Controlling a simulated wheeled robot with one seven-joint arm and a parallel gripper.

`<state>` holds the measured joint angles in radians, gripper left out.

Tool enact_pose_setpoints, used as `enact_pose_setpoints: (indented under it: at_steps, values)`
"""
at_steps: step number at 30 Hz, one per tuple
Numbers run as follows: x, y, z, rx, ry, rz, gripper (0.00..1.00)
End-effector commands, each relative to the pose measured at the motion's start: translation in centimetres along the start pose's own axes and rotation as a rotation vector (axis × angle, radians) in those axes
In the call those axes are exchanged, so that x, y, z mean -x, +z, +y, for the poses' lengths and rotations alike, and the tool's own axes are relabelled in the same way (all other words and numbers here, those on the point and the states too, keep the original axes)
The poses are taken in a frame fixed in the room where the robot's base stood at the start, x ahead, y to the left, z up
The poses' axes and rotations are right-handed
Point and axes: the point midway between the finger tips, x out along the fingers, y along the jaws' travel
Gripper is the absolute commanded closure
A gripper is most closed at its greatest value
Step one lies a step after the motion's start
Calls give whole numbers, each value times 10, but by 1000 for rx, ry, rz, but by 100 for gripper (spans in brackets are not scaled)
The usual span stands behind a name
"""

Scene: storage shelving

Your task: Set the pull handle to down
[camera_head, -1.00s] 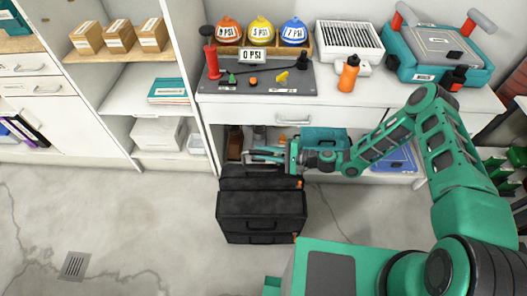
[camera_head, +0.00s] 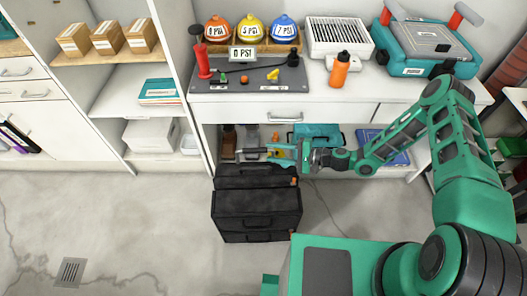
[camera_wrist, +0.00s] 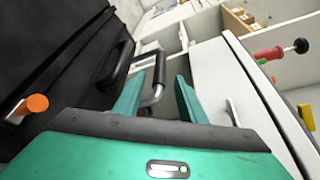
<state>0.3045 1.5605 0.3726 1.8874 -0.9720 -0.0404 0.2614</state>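The pull handle (camera_wrist: 160,68) shows in the wrist view as a black grip on bent metal rods, raised beside a black case. The black case (camera_head: 257,208) stands on the floor in front of the workbench in the head view. My gripper (camera_wrist: 160,92) is open, with one green finger on each side of the handle in the wrist view. I cannot tell whether either finger touches it. In the head view my gripper (camera_head: 258,152) is at the back of the case top, and the handle is hard to make out there.
The white workbench (camera_head: 345,103) is just behind my gripper, with an open shelf below holding a teal case (camera_head: 318,132). The bench top carries a red pump (camera_head: 203,60) and an orange bottle (camera_head: 339,70). Floor left of the case is clear.

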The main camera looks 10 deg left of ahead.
Motion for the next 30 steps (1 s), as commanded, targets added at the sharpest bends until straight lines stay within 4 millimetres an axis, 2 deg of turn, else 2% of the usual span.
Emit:
enact_pose_setpoints:
  at_steps: [3,7,23,26,30]
  values:
    - [19,0,0,-1,0,1,63]
    - [31,0,0,0,1,1,63]
    - [40,1,-2,15,19,-4,63]
    - [50,1,-6,52,70,-8,63]
    - [77,4,-15,134,192,-16,63]
